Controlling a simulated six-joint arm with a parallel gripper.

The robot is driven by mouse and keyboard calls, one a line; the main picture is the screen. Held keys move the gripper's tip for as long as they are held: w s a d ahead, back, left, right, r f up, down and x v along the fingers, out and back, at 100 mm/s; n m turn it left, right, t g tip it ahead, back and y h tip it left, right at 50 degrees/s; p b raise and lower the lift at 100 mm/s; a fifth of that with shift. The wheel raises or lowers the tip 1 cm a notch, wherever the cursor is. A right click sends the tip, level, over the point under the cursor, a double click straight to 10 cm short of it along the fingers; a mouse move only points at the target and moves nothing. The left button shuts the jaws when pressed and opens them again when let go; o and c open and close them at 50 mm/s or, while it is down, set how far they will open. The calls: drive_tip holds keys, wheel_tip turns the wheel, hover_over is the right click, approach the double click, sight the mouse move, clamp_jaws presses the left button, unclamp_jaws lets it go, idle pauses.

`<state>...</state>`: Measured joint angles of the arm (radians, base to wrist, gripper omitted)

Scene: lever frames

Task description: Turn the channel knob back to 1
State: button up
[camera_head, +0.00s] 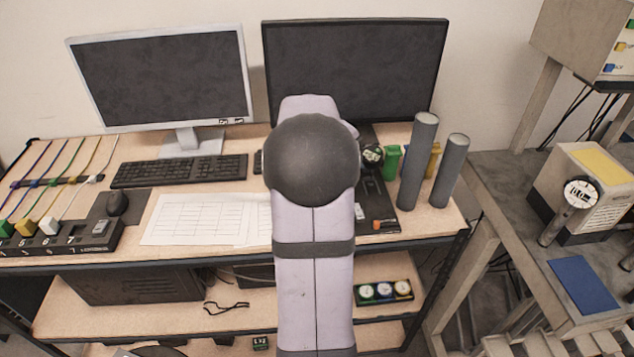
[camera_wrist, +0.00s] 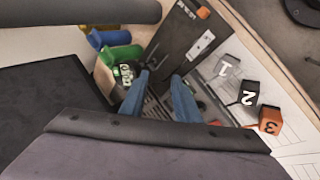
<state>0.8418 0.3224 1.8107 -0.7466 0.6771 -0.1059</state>
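No part is clearly readable as the channel knob. A black panel device (camera_head: 377,190) lies on the desk, partly hidden behind my arm. It carries an orange piece (camera_head: 378,225) and a white plate, and it also shows in the wrist view (camera_wrist: 181,40). Blocks marked 1 (camera_wrist: 227,68), 2 (camera_wrist: 247,96) and 3 (camera_wrist: 270,122) stand to the right in the wrist view. A round dark piece with pale and green marks (camera_wrist: 125,75) is left of my fingers. My gripper (camera_wrist: 161,76) has two blue fingers apart, over a slotted dark surface; nothing shows between them.
Two tall grey cylinders (camera_head: 418,160) stand right of the device, with green (camera_head: 391,160) and yellow pieces behind. Two monitors (camera_head: 355,70) stand at the back.

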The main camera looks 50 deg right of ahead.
drive_tip(key=w+a+m+t+y, duration=0.2)
drive_tip(key=w+a+m, duration=0.3)
drive_tip(key=m, duration=0.4)
drive_tip(key=shift+w+a+f+t+y, duration=0.15)
drive_tip(key=shift+w+a+t+y, duration=0.25)
drive_tip(key=shift+w+y, duration=0.35)
drive_tip(key=shift+p+x, duration=1.15)
drive_tip(key=shift+x, duration=2.5)
drive_tip(key=shift+c, duration=0.2)
clamp_jaws()
